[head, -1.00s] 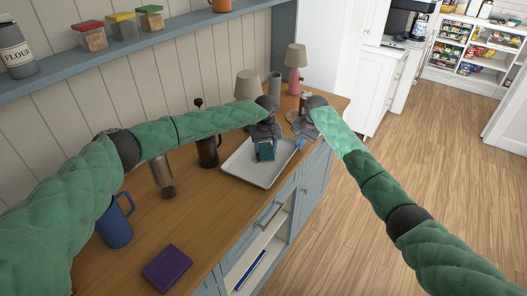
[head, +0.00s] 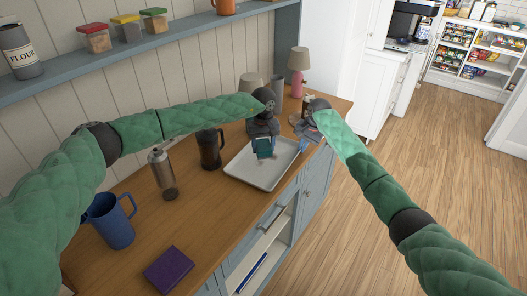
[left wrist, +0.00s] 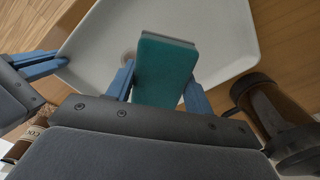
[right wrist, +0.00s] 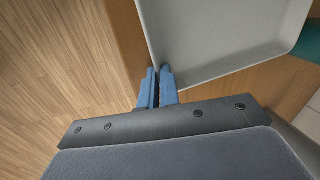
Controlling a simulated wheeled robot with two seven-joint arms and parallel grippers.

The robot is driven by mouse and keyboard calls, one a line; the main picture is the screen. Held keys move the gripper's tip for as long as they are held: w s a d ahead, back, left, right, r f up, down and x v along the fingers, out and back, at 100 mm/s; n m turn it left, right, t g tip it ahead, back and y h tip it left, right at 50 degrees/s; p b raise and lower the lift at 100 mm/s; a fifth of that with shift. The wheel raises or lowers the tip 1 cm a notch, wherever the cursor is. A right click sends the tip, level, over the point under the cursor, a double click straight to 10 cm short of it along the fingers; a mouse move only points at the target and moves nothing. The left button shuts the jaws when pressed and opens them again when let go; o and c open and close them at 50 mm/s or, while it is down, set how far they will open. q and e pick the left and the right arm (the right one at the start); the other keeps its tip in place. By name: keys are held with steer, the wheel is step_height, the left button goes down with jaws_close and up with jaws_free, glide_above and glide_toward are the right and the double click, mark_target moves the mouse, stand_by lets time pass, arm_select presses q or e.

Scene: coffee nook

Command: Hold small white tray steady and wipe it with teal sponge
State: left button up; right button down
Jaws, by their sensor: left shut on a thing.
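The small white tray (head: 262,177) lies on the wooden counter; a round brownish mark (left wrist: 128,56) shows on it in the left wrist view. My left gripper (head: 264,136) is shut on the teal sponge (head: 265,147), which is clamped between its blue fingers (left wrist: 157,88) over the tray near its far side. I cannot tell whether the sponge touches the surface. My right gripper (right wrist: 158,82) is at the tray's far right edge, with its fingers closed together on the rim (right wrist: 154,50). It also shows at the left of the left wrist view (left wrist: 40,65).
A purple book (head: 168,269) lies in front. The counter's edge drops to the floor at right.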

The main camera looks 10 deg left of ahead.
arm_select(q)
steer(key=shift+r, duration=1.3)
steer(key=shift+f, duration=0.1)
